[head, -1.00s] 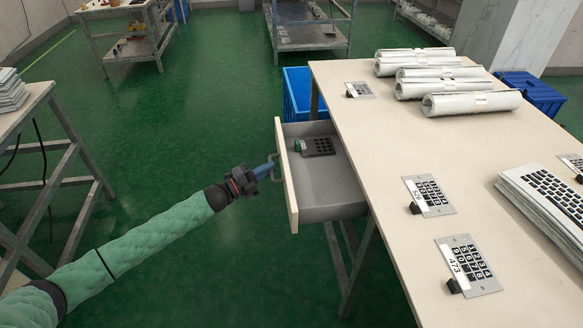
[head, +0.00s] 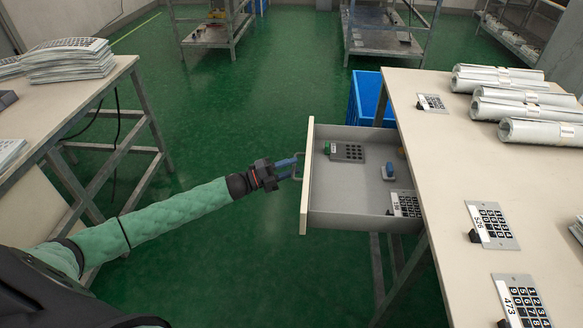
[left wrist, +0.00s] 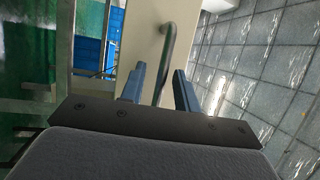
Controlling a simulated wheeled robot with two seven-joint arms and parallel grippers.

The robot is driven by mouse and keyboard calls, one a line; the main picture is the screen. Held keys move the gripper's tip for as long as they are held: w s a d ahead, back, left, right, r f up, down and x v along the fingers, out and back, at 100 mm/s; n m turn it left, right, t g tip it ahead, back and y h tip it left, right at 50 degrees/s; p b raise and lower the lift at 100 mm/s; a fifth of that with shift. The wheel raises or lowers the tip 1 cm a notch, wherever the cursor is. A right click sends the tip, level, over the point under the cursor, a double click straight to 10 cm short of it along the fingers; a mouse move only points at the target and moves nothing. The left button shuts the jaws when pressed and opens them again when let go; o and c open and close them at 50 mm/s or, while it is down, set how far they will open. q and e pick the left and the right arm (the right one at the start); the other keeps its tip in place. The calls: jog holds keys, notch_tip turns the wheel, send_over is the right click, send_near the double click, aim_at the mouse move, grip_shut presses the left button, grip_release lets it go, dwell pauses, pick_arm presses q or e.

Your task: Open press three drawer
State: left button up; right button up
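The grey drawer (head: 350,190) with a cream front (head: 307,180) stands far out from the left side of the long table (head: 425,110). Its metal bar handle (head: 297,168) is on the front. My left gripper (head: 288,169) is at the handle. In the left wrist view, its blue fingers (left wrist: 160,88) are apart, with the handle bar (left wrist: 168,45) between them and visible gaps beside it. Inside the drawer are a dark keypad (head: 346,152), a small blue and white item (head: 388,172) and a second keypad (head: 405,204). My right gripper is out of view.
Rolled films (head: 530,105) and several keypads, one marked 473 (head: 522,302), lie on the long table. A blue bin (head: 368,98) stands behind the drawer. A side table (head: 60,110) with paper stacks is at left. Green floor between is clear.

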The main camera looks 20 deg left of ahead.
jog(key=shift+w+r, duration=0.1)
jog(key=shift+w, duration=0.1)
